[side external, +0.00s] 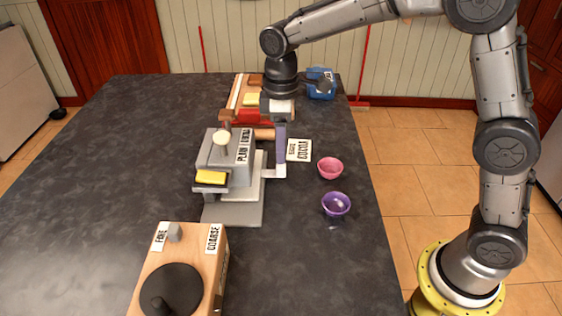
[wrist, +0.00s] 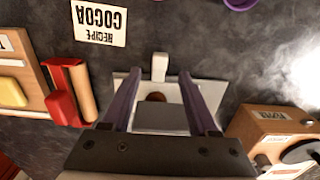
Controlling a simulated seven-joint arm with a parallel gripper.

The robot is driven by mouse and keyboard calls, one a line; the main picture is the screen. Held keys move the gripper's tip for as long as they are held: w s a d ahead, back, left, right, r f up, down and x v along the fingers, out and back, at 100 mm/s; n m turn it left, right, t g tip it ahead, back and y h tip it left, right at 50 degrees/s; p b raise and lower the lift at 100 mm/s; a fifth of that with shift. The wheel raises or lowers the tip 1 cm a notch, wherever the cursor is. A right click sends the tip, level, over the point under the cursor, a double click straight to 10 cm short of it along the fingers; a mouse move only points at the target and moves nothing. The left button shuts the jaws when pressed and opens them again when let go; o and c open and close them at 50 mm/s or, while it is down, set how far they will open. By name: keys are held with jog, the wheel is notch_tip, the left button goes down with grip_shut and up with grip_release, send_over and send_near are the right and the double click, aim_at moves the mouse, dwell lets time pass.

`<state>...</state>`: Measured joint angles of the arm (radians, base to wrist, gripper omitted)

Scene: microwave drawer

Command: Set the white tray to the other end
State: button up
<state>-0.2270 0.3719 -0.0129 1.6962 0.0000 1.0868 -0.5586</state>
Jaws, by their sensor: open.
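The white tray (side external: 258,185) sits low in a grey box-like device (side external: 222,165) labelled PLAIN and COCOA. A pale upright handle (side external: 281,169) stands at its right side. In the wrist view the white tray (wrist: 130,85) shows behind the fingers, with its handle (wrist: 160,67) beyond the fingertips. My gripper (side external: 280,145) hangs pointing down just above the handle. Its purple fingers are apart with nothing gripped; the wrist view also shows my gripper (wrist: 160,90). A dark brown round thing (wrist: 156,97) shows between the fingers. Contact between fingers and handle cannot be told.
A recipe card (side external: 299,150) reading COCOA lies right of the device. A pink bowl (side external: 330,168) and a purple bowl (side external: 336,204) stand near the right edge. A wooden box (side external: 185,265) with a dial is in front. The counter's left side is clear.

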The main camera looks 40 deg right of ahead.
aim_at(256, 170)
jog(key=shift+f, duration=2.75)
jog(key=shift+c, duration=0.3)
grip_shut()
